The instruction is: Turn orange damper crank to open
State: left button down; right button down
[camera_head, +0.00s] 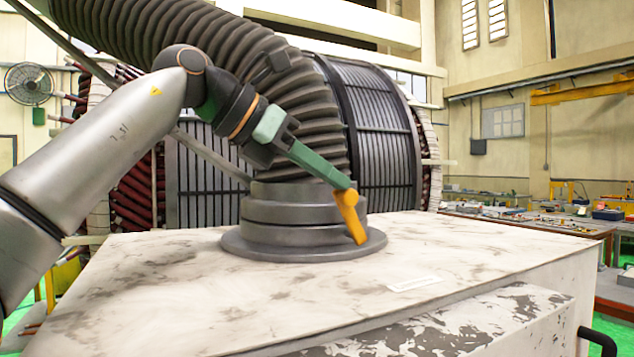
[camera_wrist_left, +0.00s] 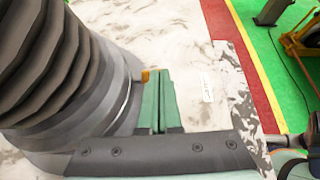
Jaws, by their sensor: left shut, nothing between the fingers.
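The orange damper crank (camera_head: 349,216) sits on the front right side of the grey round duct collar (camera_head: 290,215). Its lever points down and slightly right, its lower end close to the collar's base flange. My left gripper (camera_head: 345,184) has green fingers that are shut, with their tips at the crank's upper end; whether they touch it I cannot tell. In the left wrist view the shut fingers (camera_wrist_left: 158,80) lie side by side, and a small bit of the orange crank (camera_wrist_left: 146,75) shows at the tips' left. The rest of the crank is hidden there. My right gripper is not in view.
A thick ribbed hose (camera_head: 230,45) rises from the collar and bends left above my left arm. The collar stands on a worn white cabinet top (camera_head: 470,245), clear to the right. A large stator (camera_head: 375,130) is behind. Workbenches (camera_head: 535,215) stand at right.

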pick_arm(q)
jog(key=shift+d, duration=0.25)
jog(key=shift+r, duration=0.1)
dwell(0.4)
jog(key=shift+r, duration=0.75)
jog(key=shift+w, duration=0.1)
jog(key=v, duration=0.7)
jog(key=shift+a+r, duration=0.15)
jog(key=shift+a, duration=0.05)
